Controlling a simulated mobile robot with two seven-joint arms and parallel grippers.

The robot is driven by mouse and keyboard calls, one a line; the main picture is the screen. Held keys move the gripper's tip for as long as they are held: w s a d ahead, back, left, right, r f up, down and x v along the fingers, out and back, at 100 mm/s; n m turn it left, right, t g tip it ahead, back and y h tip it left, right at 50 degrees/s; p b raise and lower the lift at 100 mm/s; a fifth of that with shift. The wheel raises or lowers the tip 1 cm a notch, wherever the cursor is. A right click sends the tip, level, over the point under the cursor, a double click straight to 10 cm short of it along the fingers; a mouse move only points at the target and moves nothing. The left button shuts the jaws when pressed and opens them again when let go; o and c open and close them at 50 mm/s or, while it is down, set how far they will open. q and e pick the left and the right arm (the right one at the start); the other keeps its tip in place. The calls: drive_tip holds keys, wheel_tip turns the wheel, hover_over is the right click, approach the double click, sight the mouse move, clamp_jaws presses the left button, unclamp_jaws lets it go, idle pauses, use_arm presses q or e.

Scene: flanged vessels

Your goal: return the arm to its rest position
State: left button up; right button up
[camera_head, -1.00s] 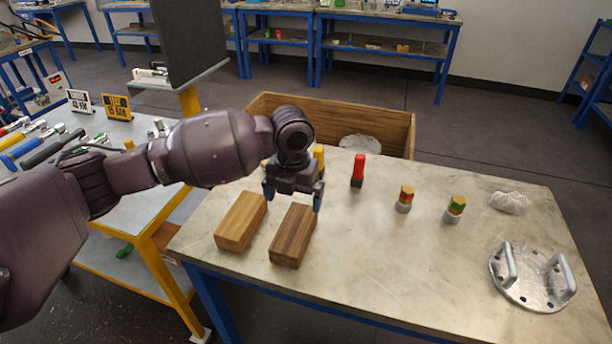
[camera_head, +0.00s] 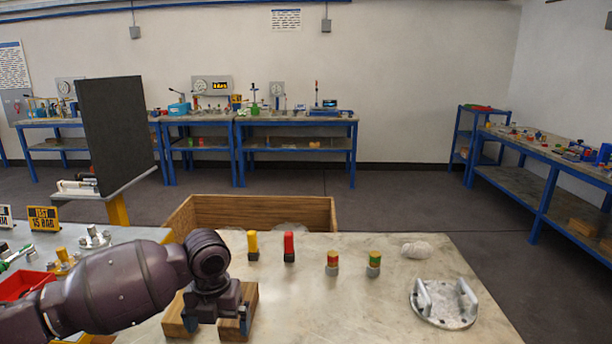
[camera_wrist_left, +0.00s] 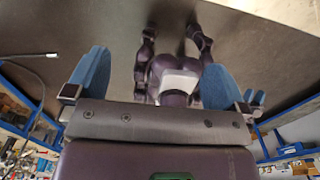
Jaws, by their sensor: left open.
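My left arm comes in from the left in the head view. My right gripper is not seen in the head view.
A yellow peg (camera_head: 252,246), a red peg (camera_head: 289,247), two banded pegs (camera_head: 332,263) (camera_head: 374,264), a white lump (camera_head: 417,250) and a handled flange (camera_head: 443,303) stand on the table. A wooden crate (camera_head: 262,212) is behind; a dark panel (camera_head: 115,135) rises at left.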

use_arm(q)
drive_tip(key=w+d+r+n+t+h, duration=0.65)
drive_tip(key=d+n+t, duration=0.35)
drive_tip(key=n, duration=0.7)
drive_tip(key=s+a+f+n+y, duration=0.2)
drive_tip(key=s+a+f+n, duration=0.4)
drive_tip(key=s+f, duration=0.3)
drive_tip(key=s+a+f+n+y, duration=0.2)
drive_tip(key=s+a+f+n, duration=0.4)
drive_tip(key=s+f, duration=0.3)
drive_tip(key=s+a+f+n+t+y, duration=0.1)
drive_tip(key=s+a+f+n, duration=0.5)
drive_tip(key=s, duration=0.9)
wheel_tip(320, 180, down, 4)
drive_tip(key=shift+s+a+r+y, duration=0.1)
drive_tip(key=shift+s+a+y, duration=0.05)
drive_tip(key=shift+a+y, duration=0.9)
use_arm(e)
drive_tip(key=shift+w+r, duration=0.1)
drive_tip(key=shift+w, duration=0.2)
use_arm(q)
drive_tip(key=shift+a, duration=0.15)
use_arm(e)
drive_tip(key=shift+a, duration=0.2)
